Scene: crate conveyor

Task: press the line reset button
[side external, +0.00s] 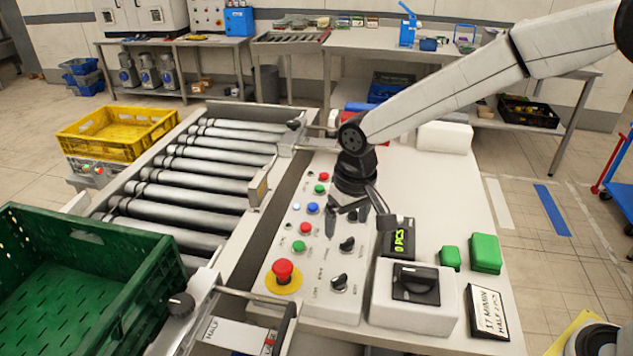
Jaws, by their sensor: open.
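The white control panel (318,310) holds small round buttons in two columns. I see a blue button (313,208), a white button (295,207), red buttons (305,228) (323,176) and green buttons (299,246) (319,188). The labels are too small to read, so I cannot tell which is the line reset. My gripper (352,214) is open and empty, pointing down over the right part of the panel, right of the blue button. Its fingers hide some of the panel there. I cannot tell its exact height.
A red mushroom button (283,270) on a yellow base and black knobs (347,244) (339,284) share the panel. A "0 PCS" display (398,241) and rotary-switch box (412,315) stand right. The roller conveyor (190,190), green crate (150,280) and yellow crate (120,150) lie left.

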